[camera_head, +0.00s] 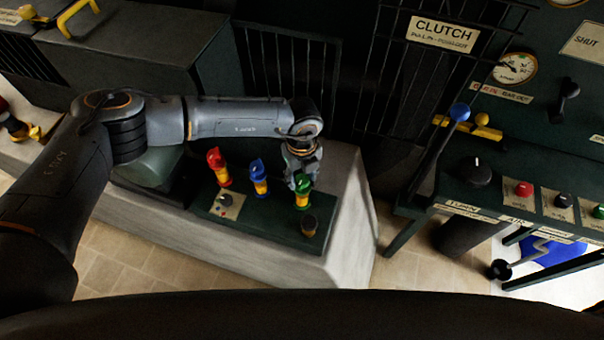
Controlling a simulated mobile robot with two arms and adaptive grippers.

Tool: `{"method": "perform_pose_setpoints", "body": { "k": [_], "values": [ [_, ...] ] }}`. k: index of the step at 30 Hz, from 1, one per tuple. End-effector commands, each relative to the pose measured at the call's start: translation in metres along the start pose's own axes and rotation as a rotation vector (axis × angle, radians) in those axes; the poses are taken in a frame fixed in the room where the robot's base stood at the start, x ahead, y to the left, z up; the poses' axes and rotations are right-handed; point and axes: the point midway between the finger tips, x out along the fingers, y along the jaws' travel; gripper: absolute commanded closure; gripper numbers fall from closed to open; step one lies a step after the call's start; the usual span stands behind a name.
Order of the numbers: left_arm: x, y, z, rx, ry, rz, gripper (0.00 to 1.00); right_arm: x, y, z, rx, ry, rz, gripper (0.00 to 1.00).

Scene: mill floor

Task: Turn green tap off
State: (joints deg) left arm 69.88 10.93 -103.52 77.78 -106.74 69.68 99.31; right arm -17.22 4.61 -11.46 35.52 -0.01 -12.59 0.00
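The green tap (303,190) stands on a yellow stem at the right end of a row of taps on a dark green panel. My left gripper (302,182) is directly over the green tap, pointing down, with its fingers at or around the tap's top. The fingers are small and overlap the tap, so I cannot tell whether they touch it or how far they are closed. The tap's handle is partly hidden by the gripper. My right gripper is not in view.
A blue tap (259,178) and a red tap (218,167) stand to the left on the same panel (262,221). A dark knob (309,225) sits in front of the green tap.

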Motion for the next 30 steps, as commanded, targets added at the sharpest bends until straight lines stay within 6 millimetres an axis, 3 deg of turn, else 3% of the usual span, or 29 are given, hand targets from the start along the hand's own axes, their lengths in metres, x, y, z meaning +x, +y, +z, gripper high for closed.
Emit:
{"method": "perform_pose_setpoints", "body": {
  "k": [1,5,17,30],
  "values": [
    [0.0,0.0,0.0,0.0,0.0,0.0,0.73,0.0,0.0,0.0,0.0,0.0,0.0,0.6],
    [0.0,0.0,0.0,0.0,0.0,0.0,0.97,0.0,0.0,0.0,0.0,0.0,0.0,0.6],
    [0.003,-0.001,0.0,0.079,-0.001,-0.002,0.97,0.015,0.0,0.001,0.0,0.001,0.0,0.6],
    [0.007,-0.001,0.001,0.444,-0.003,-0.003,0.97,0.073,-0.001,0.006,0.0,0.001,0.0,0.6]
  ]
}}
